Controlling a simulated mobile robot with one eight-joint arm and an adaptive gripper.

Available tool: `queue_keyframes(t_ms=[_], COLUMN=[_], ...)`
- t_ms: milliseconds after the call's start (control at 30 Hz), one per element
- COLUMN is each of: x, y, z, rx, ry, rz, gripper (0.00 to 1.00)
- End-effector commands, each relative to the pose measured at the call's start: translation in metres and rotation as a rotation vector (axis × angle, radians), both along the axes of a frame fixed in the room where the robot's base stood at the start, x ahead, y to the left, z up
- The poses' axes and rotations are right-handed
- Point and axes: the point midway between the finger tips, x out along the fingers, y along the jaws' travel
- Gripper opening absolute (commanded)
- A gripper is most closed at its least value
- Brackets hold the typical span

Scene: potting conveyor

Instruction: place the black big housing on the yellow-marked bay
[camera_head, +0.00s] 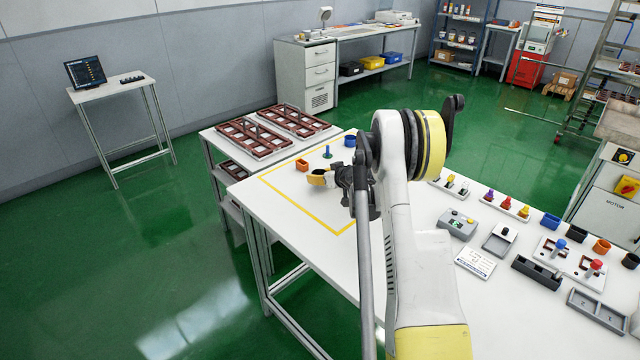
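The yellow-marked bay is a yellow outline (294,205) on the left end of the white table. My gripper (325,179) is over this bay, small and partly hidden by my arm. An orange-yellow and dark shape shows at its fingertips; I cannot tell whether it is a held part or the fingers. Two black cup-shaped housings stand in the row at the table's right side: one black housing (576,234) between a blue and an orange one, another black housing (630,261) at the right end. I cannot tell which is the big one.
An orange housing (301,165), a blue-green part (327,153) and a blue housing (350,141) stand near the bay's far side. A long black tray (537,272), grey boxes and colored parts crowd the right. The bay's near part looks clear.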

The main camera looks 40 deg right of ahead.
Motion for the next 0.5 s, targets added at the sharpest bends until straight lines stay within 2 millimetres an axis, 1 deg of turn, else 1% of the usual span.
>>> queue_keyframes(t_ms=[33, 100, 333, 467, 500], x=[0.0, 0.0, 0.0, 0.0, 0.0], y=[0.0, 0.0, 0.0, 0.0, 0.0], z=[-0.013, -0.02, -0.02, -0.024, -0.024], rx=[0.0, 0.0, 0.0, 0.0, 0.0], ry=[0.0, 0.0, 0.0, 0.0, 0.0], rz=[0.0, 0.0, 0.0, 0.0, 0.0], gripper=[0.25, 0.25, 0.25, 0.25, 0.53])
